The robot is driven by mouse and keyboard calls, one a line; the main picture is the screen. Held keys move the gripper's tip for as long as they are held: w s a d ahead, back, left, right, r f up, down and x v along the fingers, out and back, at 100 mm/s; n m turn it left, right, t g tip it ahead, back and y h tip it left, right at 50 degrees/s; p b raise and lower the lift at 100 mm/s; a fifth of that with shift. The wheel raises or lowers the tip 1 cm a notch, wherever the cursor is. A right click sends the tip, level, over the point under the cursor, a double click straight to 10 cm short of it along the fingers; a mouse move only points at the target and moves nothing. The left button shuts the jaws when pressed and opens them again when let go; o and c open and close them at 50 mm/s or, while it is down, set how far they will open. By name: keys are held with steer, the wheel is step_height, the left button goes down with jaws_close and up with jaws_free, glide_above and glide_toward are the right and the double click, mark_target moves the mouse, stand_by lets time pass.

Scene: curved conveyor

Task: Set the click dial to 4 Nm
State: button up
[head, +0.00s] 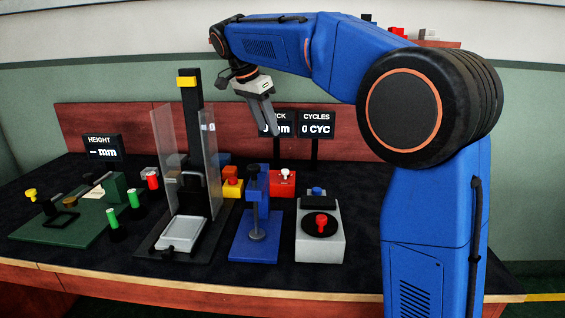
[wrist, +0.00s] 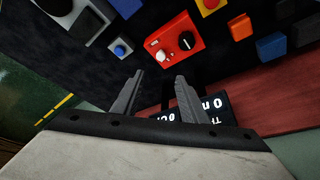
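My gripper (head: 262,115) is open and empty, held above the back of the bench in front of the displays. In the wrist view its two fingers (wrist: 158,90) stand apart with nothing between them. A red box (head: 282,184) with a pale knob on top sits below it. In the wrist view this box (wrist: 173,28) carries a round black knob (wrist: 187,41) and a white lever or button. A grey box (head: 320,246) in front has a black disc with a red knob (head: 321,224). I cannot tell which one is the click dial. A display (head: 275,125) reading Nm is partly hidden by my gripper.
A CYCLES display (head: 317,125) reads 0 CYC. A blue stand (head: 254,245) is left of the grey box. A press with clear guards (head: 162,150) and a green fixture board (head: 75,225) stand farther left. A HEIGHT display (head: 102,148) is at the back left.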

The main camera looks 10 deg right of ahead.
mark_target(285, 170)
steer(key=x, duration=1.7)
steer(key=shift+w+f, duration=0.15)
steer(key=shift+w, duration=0.05)
jaws_close()
